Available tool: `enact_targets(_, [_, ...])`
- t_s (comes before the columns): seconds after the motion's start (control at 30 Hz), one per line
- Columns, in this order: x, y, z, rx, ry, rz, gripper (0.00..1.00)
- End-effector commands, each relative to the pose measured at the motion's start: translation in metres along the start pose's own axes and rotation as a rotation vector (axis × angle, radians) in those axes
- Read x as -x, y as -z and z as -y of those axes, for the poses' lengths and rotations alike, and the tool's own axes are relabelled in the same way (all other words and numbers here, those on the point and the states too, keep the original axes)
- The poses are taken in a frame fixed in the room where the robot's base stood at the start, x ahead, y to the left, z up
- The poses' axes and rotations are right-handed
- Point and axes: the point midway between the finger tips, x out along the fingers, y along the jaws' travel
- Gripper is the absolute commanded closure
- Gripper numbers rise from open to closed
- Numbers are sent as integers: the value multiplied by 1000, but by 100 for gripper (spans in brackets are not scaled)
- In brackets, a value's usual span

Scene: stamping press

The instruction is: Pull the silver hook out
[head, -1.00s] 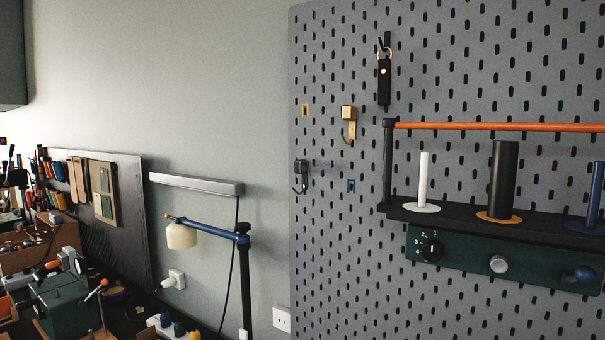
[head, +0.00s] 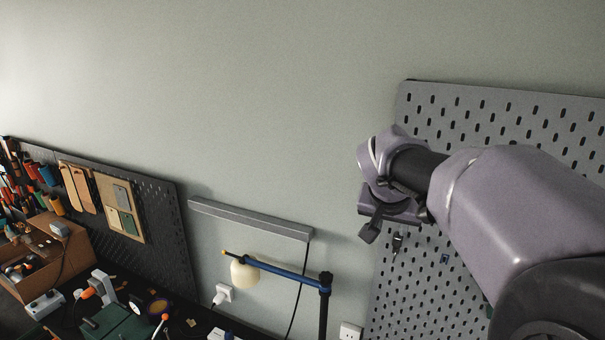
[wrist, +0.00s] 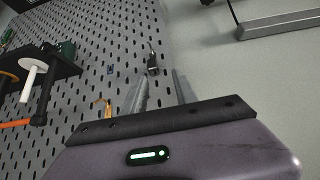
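The silver hook (head: 397,243), small and dark grey, hangs on the grey pegboard near its left edge, just below my gripper in the head view. In the wrist view the hook (wrist: 152,62) shows just past the fingertips, nearer the left finger. My gripper (wrist: 159,76) is open, with a clear gap and nothing between its fingers. In the head view my gripper (head: 397,222) is in front of the board, apart from the hook as far as I can tell.
A brass hook (wrist: 104,106) hangs on the pegboard near the left finger, hidden by my arm in the head view. A blue-edged slot (head: 444,259) is right of the silver hook. A lamp (head: 245,275) stands lower left. The wall above is clear.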

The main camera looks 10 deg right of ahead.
Motion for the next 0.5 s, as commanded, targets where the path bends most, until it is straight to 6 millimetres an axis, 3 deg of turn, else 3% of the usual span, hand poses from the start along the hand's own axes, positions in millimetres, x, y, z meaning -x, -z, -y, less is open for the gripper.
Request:
enact_targets(0.27, [-21,-3,0,0,-2,1,65])
enact_targets(0.5, [-55,-3,0,1,-1,1,65])
